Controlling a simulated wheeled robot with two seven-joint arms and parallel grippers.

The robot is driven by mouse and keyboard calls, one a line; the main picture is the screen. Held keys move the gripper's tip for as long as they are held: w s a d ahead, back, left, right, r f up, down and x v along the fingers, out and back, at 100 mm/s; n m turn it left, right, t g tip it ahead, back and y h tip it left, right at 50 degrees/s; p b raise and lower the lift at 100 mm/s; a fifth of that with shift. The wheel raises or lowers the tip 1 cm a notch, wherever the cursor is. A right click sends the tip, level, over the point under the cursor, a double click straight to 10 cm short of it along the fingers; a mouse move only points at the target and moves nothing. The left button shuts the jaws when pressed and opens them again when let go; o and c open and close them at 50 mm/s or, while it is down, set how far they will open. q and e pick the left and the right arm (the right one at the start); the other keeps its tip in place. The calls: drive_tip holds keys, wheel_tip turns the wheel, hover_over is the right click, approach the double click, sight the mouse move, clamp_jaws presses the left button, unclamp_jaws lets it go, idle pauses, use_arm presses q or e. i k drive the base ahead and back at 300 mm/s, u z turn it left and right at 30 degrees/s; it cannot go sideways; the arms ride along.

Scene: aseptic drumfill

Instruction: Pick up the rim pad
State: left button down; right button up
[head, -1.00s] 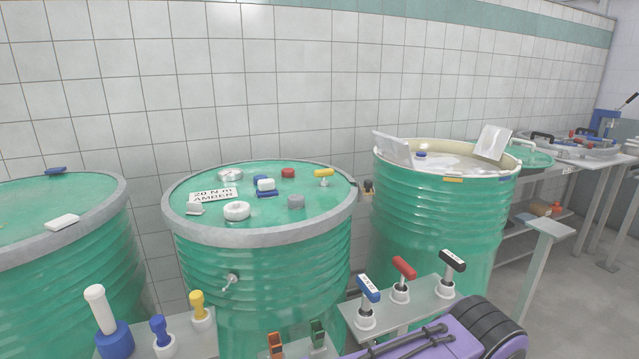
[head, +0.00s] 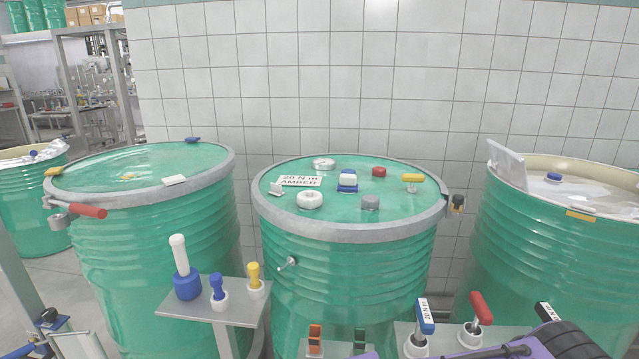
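No object is labelled as the rim pad, and I cannot tell which one it is. A small white block (head: 175,180) lies at the right of the left green drum's lid. On a grey shelf (head: 215,308) before the drums stand a blue-based tool with a white handle (head: 187,270), a small blue-handled tool (head: 218,291) and a yellow-handled one (head: 254,280). A white plate (head: 508,164) stands on the open right drum's rim. Neither gripper shows; only a purple and black part, probably mine, is at the bottom right.
The middle drum's lid (head: 335,212) holds caps, a label card (head: 300,181) and small blocks. The left drum's ring has a red lever (head: 88,211) sticking out. Blue and red T-handled tools (head: 478,308) stand at the lower right. Shelving stands at the far left.

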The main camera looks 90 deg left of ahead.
sight(347, 182)
drive_tip(key=u, duration=2.6)
